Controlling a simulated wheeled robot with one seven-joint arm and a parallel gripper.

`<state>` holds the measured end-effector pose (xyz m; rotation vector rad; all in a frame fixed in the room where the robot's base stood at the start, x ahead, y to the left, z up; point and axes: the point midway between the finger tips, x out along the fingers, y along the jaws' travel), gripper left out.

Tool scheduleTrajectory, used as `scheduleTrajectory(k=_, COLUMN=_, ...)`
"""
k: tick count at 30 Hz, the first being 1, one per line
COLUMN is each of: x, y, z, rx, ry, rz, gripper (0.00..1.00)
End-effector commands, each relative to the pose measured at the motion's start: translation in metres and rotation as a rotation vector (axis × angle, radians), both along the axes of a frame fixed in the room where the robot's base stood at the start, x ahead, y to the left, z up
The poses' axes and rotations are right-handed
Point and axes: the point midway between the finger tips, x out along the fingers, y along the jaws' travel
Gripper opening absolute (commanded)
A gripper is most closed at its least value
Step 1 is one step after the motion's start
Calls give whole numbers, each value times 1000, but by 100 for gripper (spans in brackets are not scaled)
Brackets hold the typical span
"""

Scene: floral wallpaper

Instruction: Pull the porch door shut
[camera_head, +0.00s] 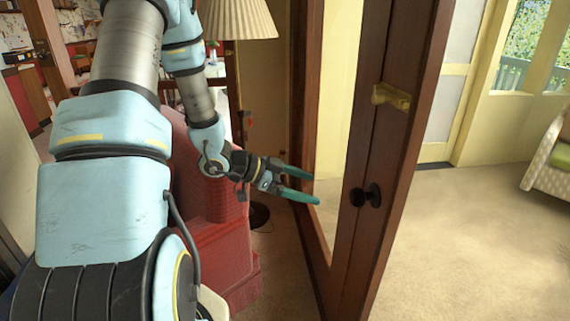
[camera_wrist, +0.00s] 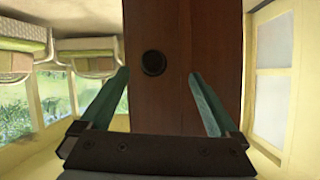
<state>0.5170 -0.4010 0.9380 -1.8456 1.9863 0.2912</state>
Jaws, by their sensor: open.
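The porch door (camera_head: 395,150) is a dark brown wooden door with a glass pane, standing open and seen at an angle in the head view. It has a round black knob (camera_head: 370,195) and a brass-coloured fitting (camera_head: 391,96) above it. My gripper (camera_head: 318,192) is open and empty, left of the knob and apart from it. In the wrist view the door (camera_wrist: 185,100) fills the middle as a brown upright band. The knob (camera_wrist: 154,63) shows beyond and between the fingertips of my gripper (camera_wrist: 158,75), nearer the left finger.
A red upholstered piece (camera_head: 205,210) stands close behind my arm, with a lamp (camera_head: 238,20) above it. A patterned seat (camera_head: 550,160) is at the far right. Carpeted floor (camera_head: 460,240) right of the door is clear.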

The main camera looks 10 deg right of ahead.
Motion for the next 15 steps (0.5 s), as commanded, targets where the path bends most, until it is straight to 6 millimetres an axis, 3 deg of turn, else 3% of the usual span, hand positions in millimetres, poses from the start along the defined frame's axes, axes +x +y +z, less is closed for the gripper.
scheduleTrajectory(k=4, x=48, y=34, z=0, rx=197, ry=-45, rz=266, gripper=96)
scheduleTrajectory(k=8, x=83, y=99, z=8, rx=416, ry=-17, rz=609, gripper=96)
scheduleTrajectory(k=11, x=82, y=153, z=19, rx=557, ry=71, rz=868, gripper=96)
scheduleTrajectory(k=15, x=45, y=214, z=35, rx=691, ry=285, rz=1185, gripper=96)
